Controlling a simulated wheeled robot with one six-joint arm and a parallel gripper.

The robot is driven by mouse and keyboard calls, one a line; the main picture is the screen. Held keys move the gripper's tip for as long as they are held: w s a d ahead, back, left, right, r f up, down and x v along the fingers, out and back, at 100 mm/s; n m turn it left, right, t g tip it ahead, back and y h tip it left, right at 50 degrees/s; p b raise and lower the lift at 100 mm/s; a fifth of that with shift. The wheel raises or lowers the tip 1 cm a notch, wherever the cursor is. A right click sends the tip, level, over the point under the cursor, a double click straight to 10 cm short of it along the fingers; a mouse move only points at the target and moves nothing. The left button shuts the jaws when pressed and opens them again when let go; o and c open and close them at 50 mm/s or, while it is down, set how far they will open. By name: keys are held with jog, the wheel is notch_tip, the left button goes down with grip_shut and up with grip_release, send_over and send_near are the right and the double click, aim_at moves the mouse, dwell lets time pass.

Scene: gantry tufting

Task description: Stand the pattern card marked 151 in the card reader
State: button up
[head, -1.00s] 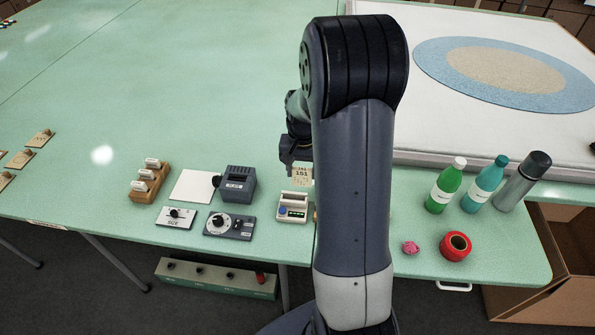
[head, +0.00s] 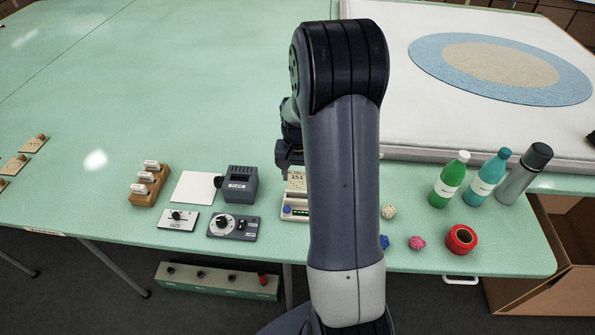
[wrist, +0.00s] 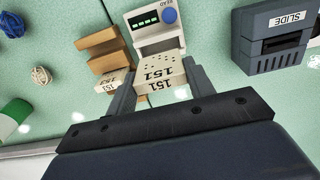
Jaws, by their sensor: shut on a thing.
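The pattern card marked 151 (head: 297,182) is pale, with dark print and dots. My gripper (wrist: 160,84) is shut on it, one finger at each side, and the number also reads clearly in the wrist view (wrist: 157,70). The card reader (head: 294,213) is a cream box with a green-lit display and a blue button, and it also shows in the wrist view (wrist: 150,20). The card overlaps the back of the reader in both views. I cannot tell whether its lower edge is in the slot. My arm hides part of the reader's right side.
A dark SLIDE box (head: 239,184), a dial panel (head: 233,227) and a wooden rack (head: 148,184) stand left of the reader. A brown wooden holder (wrist: 100,46) is beside the reader. Yarn balls (head: 389,211), red tape (head: 461,239) and bottles (head: 449,180) are right.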

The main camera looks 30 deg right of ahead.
aim_at(298, 188)
jog(key=shift+f+b, duration=1.75)
jog(key=shift+f, duration=0.75)
jog(key=o, duration=1.1)
jog(key=shift+c, duration=0.2)
jog(key=shift+r, duration=0.15)
notch_tip(298, 188, up, 10)
jog(key=shift+r+b, duration=0.25)
jog(key=shift+b, duration=0.1)
